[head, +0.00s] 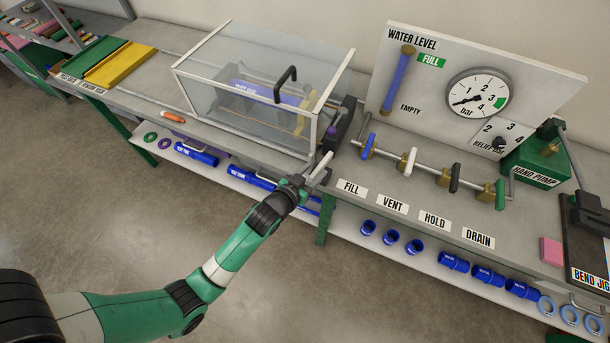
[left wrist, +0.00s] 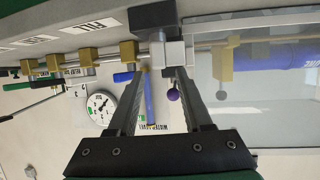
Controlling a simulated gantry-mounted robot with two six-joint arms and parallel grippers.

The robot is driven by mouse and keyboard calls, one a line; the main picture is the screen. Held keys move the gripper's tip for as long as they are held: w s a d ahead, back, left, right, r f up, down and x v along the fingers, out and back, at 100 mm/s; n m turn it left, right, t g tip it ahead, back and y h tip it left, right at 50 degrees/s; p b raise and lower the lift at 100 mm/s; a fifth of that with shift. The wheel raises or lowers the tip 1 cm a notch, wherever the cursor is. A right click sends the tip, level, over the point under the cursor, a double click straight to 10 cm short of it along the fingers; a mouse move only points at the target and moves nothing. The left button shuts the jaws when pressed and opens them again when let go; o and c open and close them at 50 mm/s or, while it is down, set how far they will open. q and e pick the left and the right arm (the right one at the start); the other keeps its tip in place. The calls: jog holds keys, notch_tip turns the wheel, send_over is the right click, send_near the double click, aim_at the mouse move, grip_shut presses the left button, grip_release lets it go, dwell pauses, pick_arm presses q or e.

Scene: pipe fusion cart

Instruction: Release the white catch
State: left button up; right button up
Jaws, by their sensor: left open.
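A pale, whitish block that looks like the white catch (left wrist: 172,54) shows in the left wrist view, next to a black block at the end of the clear case. My left gripper (left wrist: 176,72) is open, its two dark fingers reaching to either side of this block; I cannot tell whether they touch it. In the head view my left gripper (head: 318,172) is at the front right corner of the clear case (head: 245,112). There the catch is hard to tell from the fingers. The case lid appears down, with a black handle (head: 287,78) on it. My right gripper is not in view.
A dark block (head: 341,127) with a purple knob (left wrist: 173,95) adjoins the case's right end. A valve row (head: 407,160) starts close to the right, with a blue handle (head: 369,146) nearest. The gauge panel (head: 475,85) stands behind. Open floor lies in front of the bench.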

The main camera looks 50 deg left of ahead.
pick_arm(q)
jog(key=p+v, duration=0.1)
jog(key=v, duration=0.5)
jog(key=shift+s, duration=0.25)
jog(key=shift+d+r, duration=0.1)
jog(key=shift+r, duration=0.05)
